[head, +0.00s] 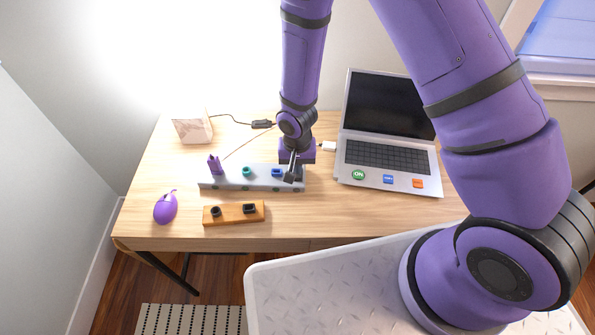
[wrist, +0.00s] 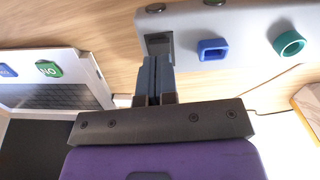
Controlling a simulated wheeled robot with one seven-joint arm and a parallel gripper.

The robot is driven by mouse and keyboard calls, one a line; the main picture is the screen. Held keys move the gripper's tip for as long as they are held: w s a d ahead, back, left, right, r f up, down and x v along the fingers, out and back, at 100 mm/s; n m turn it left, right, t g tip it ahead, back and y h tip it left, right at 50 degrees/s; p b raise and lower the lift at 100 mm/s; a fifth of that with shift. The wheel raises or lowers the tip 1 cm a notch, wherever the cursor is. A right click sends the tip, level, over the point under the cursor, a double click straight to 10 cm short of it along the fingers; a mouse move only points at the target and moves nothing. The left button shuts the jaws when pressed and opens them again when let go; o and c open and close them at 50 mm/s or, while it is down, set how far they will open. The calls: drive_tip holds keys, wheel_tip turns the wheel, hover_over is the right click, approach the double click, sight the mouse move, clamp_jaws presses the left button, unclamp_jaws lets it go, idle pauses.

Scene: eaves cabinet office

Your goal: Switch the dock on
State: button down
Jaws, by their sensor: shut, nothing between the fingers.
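The dock (head: 232,182), a long grey bar, lies across the desk; it also shows in the wrist view (wrist: 215,30). On its top are a purple upright piece (head: 214,164), a teal ring (head: 246,171) and a blue ring (head: 276,172). A dark recessed part (wrist: 157,40), perhaps a switch, sits at its end beside the blue ring (wrist: 212,49). My gripper (head: 290,173) is over this end, pointing down, its fingers shut and empty. In the wrist view the fingertips (wrist: 158,62) are right beside the dark part and partly cover it; I cannot tell whether they touch.
An orange block (head: 233,214) with two dark sockets lies in front. A purple rounded object (head: 165,208) is at left.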

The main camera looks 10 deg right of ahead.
drive_tip(key=shift+f, duration=1.2)
idle(1.1)
drive_tip(key=shift+r, duration=3.5)
